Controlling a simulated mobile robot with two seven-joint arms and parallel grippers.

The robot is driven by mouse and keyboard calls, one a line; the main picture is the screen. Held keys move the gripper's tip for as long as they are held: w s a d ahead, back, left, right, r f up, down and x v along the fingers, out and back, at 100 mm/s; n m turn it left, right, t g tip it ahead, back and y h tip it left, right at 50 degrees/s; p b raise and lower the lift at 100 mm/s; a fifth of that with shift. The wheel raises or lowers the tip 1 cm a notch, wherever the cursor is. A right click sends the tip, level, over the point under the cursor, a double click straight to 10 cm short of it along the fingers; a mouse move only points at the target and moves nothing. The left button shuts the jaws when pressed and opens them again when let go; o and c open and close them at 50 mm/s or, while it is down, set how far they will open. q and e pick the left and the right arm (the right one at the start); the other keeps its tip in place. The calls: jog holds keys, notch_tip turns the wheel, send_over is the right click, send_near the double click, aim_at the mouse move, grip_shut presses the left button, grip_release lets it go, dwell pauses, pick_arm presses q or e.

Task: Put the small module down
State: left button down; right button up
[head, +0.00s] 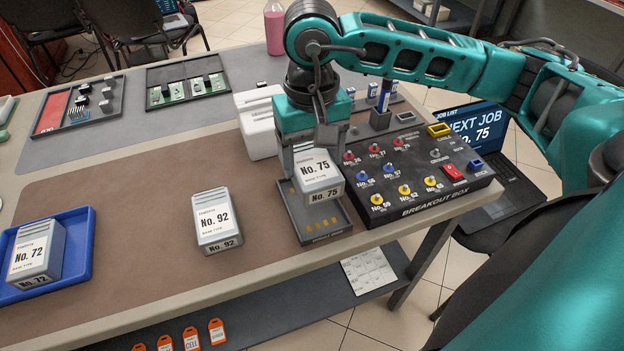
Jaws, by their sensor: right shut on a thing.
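A small grey module with a white label reading No. 75 (318,177) is at the middle right of the table. My right gripper (308,148) comes down from above and is shut on its top end; the fingertips are mostly hidden. The module is over a dark grey module cradle (318,227) with small gold contacts. I cannot tell whether it touches the cradle. Module No. 92 (217,220) stands on the brown mat to the left. Module No. 72 (34,255) sits in a blue tray (83,246) at the far left. My left gripper is not in view.
The breakout box (418,177), with coloured plugs, stands right beside the cradle. A white block-like container (258,120) is behind the gripper. Trays of parts (80,105) lie at the back left. A laptop (480,128) shows NEXT JOB No. 75. The brown mat (140,190) has free room.

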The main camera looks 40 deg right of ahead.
jog(key=shift+f, duration=3.05)
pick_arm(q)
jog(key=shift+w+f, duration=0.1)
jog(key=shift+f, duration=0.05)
pick_arm(e)
jog(key=shift+f+b, duration=0.35)
jog(key=shift+b, duration=0.3)
jog(key=o, duration=0.9)
jog(key=shift+f, duration=0.1)
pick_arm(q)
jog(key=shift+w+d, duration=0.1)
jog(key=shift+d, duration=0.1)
pick_arm(e)
jog(key=o, duration=0.5)
jog(key=shift+c, duration=0.2)
